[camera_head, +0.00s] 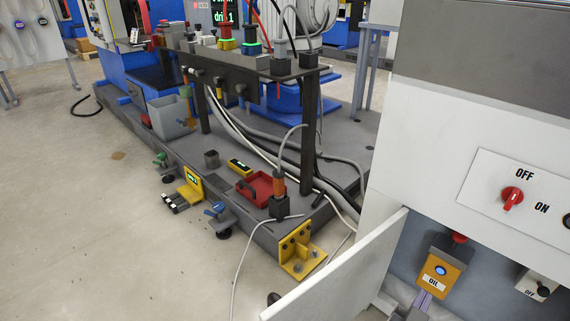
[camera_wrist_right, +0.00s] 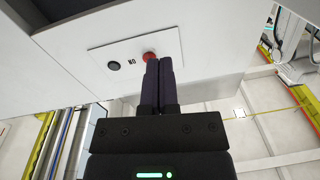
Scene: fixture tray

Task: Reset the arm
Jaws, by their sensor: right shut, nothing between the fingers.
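My right gripper (camera_head: 424,297) shows at the bottom edge of the head view as two dark purple fingers, just below the yellow OIL box. In the right wrist view my right gripper (camera_wrist_right: 159,64) has its fingers side by side, shut and empty. There its tips overlap the edge of a red knob (camera_wrist_right: 149,56) in the picture. The head view shows this red knob (camera_head: 512,197) well above the gripper, on a white OFF/ON panel (camera_head: 480,190). My left gripper is not in view.
The yellow OIL box (camera_head: 439,272) with a blue button is close above the right gripper. An open white cabinet door (camera_head: 340,275) stands to its left. A grey platform (camera_head: 345,135) holds a red tray (camera_head: 262,190) and cables.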

